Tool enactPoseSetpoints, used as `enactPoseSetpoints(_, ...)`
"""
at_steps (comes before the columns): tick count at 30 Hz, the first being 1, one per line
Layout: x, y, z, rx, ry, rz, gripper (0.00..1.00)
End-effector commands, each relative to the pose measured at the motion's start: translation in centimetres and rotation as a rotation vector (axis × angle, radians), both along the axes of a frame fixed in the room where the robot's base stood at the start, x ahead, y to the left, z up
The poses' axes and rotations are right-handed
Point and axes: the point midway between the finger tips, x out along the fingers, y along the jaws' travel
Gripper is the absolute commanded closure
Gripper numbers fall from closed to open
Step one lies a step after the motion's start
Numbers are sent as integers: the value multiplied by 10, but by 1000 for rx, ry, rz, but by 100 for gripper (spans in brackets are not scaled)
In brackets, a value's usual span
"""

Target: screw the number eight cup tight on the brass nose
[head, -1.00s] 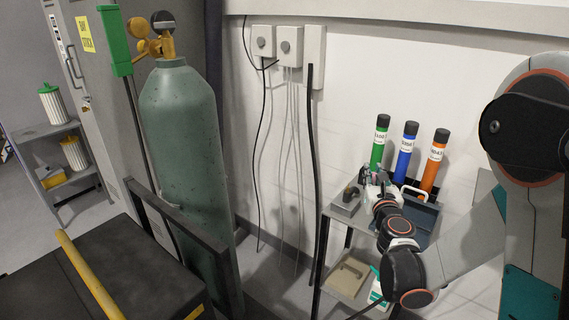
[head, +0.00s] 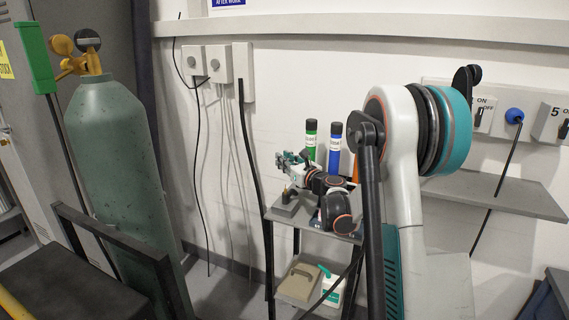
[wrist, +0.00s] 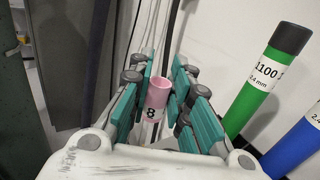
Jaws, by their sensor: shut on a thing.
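A pink number eight cup (wrist: 157,100) stands between the teal fingers of my gripper (wrist: 160,98) in the wrist view, with its printed 8 facing the camera. My gripper is shut on it. In the head view my gripper (head: 287,160) is small, raised above the left side of a small trolley top. Below it a grey block (head: 286,209) carries a small upright piece with a brassy tint (head: 287,190); I cannot tell for sure that this is the brass nose. The cup is apart from it as far as I can see. The wrist view shows no brass nose.
The trolley (head: 350,238) holds green (head: 310,142) and blue (head: 335,150) labelled tubes behind my arm. A gas cylinder (head: 115,180) stands left; cables hang on the wall between.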

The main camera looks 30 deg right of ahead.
Motion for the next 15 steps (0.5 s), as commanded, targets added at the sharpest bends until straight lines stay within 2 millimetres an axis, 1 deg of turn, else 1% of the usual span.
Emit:
enactPoseSetpoints(10, -2, 0, 0, 2, 0, 9, 94)
enactPoseSetpoints(15, -2, 1, -8, 2, 0, 10, 94)
